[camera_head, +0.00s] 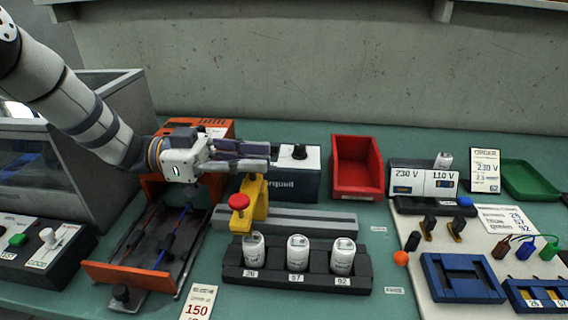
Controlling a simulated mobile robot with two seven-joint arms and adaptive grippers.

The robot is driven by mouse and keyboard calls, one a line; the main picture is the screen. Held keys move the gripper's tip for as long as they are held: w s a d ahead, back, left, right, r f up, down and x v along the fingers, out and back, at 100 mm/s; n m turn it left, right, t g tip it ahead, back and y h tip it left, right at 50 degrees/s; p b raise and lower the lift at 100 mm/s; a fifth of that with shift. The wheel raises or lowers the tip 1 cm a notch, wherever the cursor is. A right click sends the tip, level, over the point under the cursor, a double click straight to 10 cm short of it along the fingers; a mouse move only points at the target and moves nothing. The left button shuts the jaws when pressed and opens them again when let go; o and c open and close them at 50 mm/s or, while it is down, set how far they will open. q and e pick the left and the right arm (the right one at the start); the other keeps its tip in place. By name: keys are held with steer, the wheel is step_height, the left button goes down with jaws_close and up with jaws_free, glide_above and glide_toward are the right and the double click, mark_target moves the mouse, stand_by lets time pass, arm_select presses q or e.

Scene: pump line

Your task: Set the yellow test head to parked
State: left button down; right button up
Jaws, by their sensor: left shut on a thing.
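The yellow test head (256,196) stands upright at the left part of a grey rail (310,220), with a red knob (239,201) on its front. My left gripper (262,156) reaches in from the left, and its fingers are shut at the top of the yellow test head. The fingers hide the very top of the head. My right gripper is not in view.
A black rack (297,277) with white numbered pumps stands in front of the rail. A dark box with a black knob (299,152) is behind it. An orange frame (196,127) is at left, a red bin (357,167) at right.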

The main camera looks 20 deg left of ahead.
arm_select(q)
steer(key=shift+s+a, duration=0.25)
steer(key=shift+a, duration=0.4)
steer(key=c, duration=1.5)
jaws_free()
steer(key=shift+r, duration=0.1)
step_height(320, 180, up, 10)
steer(key=shift+f, duration=0.1)
